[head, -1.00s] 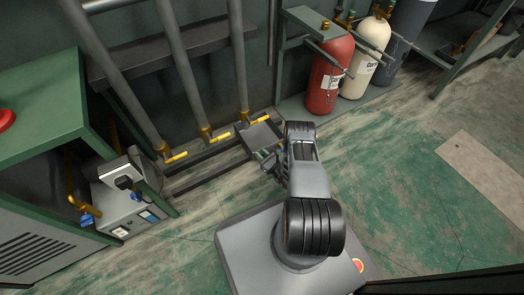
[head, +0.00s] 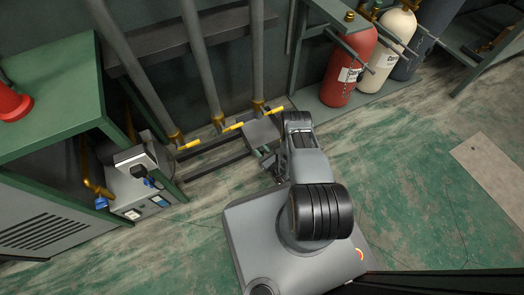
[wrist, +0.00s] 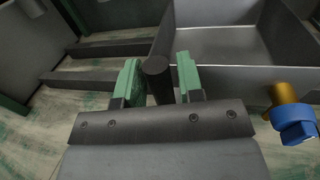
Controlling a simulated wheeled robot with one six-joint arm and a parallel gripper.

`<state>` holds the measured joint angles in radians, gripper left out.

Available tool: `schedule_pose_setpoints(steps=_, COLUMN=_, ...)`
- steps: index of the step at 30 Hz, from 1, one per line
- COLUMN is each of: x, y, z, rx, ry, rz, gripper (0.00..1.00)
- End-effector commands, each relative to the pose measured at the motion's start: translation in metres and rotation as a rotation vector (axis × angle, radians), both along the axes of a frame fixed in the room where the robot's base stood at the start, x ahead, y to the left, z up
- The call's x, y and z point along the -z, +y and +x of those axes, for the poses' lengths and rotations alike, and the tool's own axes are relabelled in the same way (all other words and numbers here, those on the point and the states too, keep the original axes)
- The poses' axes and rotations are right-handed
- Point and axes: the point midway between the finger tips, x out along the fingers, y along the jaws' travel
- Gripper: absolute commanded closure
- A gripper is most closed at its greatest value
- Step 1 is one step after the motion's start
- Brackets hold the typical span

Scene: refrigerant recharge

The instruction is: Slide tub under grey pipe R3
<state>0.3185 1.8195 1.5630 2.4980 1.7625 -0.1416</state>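The grey tub (head: 260,136) is a shallow open tray on the floor by the wall, at the foot of the rightmost of three grey pipes (head: 258,60). That pipe's brass outlet and yellow lever (head: 276,111) stand over the tub's back part. No pipe label is readable. In the wrist view the tub (wrist: 235,75) fills the upper right, and its dark bar handle (wrist: 156,66) points towards me. In the head view my arm hides part of the gripper (head: 268,160).
Two more grey pipes (head: 205,65) with yellow levers stand to the left. Dark floor rails (head: 215,158) run beside the tub. A grey unit (head: 140,185) stands further left. Red (head: 350,65) and cream (head: 388,50) cylinders stand right. A blue-and-brass valve (wrist: 298,125) is close right of my gripper.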

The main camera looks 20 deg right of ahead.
Motion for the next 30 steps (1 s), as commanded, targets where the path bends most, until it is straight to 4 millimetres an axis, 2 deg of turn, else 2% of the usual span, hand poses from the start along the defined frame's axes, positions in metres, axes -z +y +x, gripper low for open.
schedule_pose_setpoints(steps=1, x=0.0, y=0.0, z=0.0, rx=0.001, ry=-0.001, rz=-0.001, gripper=0.61)
schedule_pose_setpoints(steps=4, x=0.0, y=-0.001, z=0.001, rx=0.001, ry=-0.001, rz=-0.001, gripper=0.52)
schedule_pose_setpoints(steps=14, x=-0.001, y=-0.005, z=0.002, rx=0.002, ry=-0.003, rz=-0.001, gripper=0.52)
schedule_pose_setpoints(steps=20, x=-0.001, y=-0.025, z=0.005, rx=0.006, ry=-0.005, rz=0.0, gripper=0.52)
schedule_pose_setpoints(steps=27, x=0.004, y=-0.065, z=0.012, rx=0.014, ry=-0.007, rz=-0.003, gripper=0.52)
schedule_pose_setpoints(steps=30, x=0.003, y=-0.075, z=0.013, rx=0.007, ry=-0.008, rz=-0.003, gripper=0.52)
